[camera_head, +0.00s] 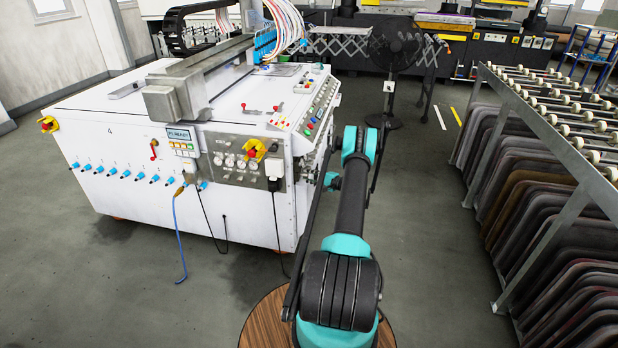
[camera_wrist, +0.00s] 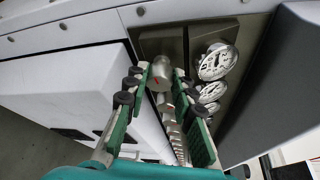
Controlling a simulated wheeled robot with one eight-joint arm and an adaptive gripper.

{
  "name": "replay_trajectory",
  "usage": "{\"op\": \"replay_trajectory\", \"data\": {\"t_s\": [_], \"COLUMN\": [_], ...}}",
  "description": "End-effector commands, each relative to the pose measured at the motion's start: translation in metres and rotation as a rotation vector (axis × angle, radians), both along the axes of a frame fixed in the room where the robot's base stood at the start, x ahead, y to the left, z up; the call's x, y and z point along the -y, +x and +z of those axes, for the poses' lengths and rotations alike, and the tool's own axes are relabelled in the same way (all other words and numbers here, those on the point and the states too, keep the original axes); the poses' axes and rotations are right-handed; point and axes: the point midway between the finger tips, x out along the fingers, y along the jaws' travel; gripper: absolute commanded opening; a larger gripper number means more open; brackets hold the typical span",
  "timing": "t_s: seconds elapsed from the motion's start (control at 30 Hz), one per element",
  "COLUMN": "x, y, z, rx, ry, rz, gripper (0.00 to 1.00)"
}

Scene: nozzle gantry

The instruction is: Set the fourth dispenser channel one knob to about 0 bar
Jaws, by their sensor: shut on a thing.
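In the wrist view a row of silver knobs (camera_wrist: 172,123) runs away along a dark panel. My gripper (camera_wrist: 161,75) has its green fingers shut on the knob (camera_wrist: 159,77) at the near end of this row. That knob is a silver cylinder with a red mark on its face. Round pressure gauges (camera_wrist: 214,64) stand in a line just right of the knobs; their needles are too small to read. In the head view my arm reaches to the right side of the white gantry machine (camera_head: 125,130), and the fingers and knobs are hidden there.
A grey casing (camera_wrist: 285,70) lies close right of the gauges, and a white cover (camera_wrist: 75,90) lies left of the knobs. In the head view a rack of mats (camera_head: 560,130) stands to the right, with open floor (camera_head: 430,250) between it and my arm.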

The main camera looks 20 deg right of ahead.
Motion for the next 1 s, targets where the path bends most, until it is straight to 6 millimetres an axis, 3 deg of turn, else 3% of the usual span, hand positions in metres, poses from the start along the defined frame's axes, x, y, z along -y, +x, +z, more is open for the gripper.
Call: {"op": "replay_trajectory", "data": {"t_s": [0.4, 0.43, 0.5, 0.83, 1.0], "x": [0.001, 0.001, 0.001, 0.002, 0.015], "y": [-0.001, -0.001, -0.001, -0.003, -0.020], "z": [-0.001, -0.001, -0.001, 0.000, 0.003], "rx": [0.003, 0.003, 0.003, 0.004, 0.005], "ry": [-0.005, -0.005, -0.005, -0.003, -0.003], "rz": [0.000, 0.000, 0.000, -0.001, -0.003], "gripper": [0.00, 0.28, 0.34, 0.34, 0.34]}}
